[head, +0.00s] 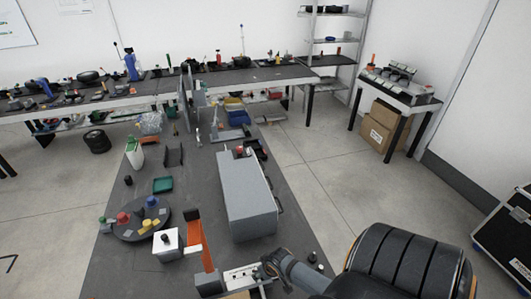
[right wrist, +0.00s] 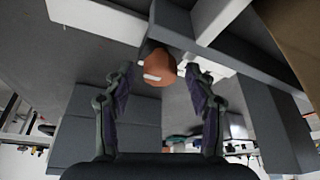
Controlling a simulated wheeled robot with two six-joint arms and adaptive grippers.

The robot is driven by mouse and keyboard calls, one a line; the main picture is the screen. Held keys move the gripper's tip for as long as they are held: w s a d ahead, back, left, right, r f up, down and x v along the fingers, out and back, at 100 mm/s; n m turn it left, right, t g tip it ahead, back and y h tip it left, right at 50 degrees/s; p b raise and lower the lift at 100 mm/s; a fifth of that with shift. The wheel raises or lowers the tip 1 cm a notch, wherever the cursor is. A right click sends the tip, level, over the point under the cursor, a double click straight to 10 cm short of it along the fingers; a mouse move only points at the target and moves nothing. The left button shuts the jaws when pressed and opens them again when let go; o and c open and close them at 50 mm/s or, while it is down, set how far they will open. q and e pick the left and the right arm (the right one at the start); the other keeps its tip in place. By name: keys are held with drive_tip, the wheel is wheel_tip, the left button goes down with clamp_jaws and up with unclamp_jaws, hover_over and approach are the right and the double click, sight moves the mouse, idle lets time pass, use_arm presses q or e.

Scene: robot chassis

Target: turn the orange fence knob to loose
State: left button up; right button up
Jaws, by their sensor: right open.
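The orange knob (right wrist: 160,70) shows in the right wrist view, round, with a white mark on its face and a dark part behind it. My right gripper (right wrist: 159,78) is open, with one finger on each side of the knob. Gaps show between the knob and both fingers, and I see no clear contact. In the head view my right gripper (head: 272,265) is at the right end of a white plate with dark markings (head: 241,275). The knob cannot be made out there. My left gripper is not in view.
A round tray (head: 141,224) with coloured knobs is to the left. A large grey box (head: 247,195) stands behind my right gripper. Bare dark tabletop (head: 117,270) lies at the front left.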

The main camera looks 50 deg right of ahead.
drive_tip(key=v, duration=1.1)
drive_tip(key=shift+s, duration=0.1)
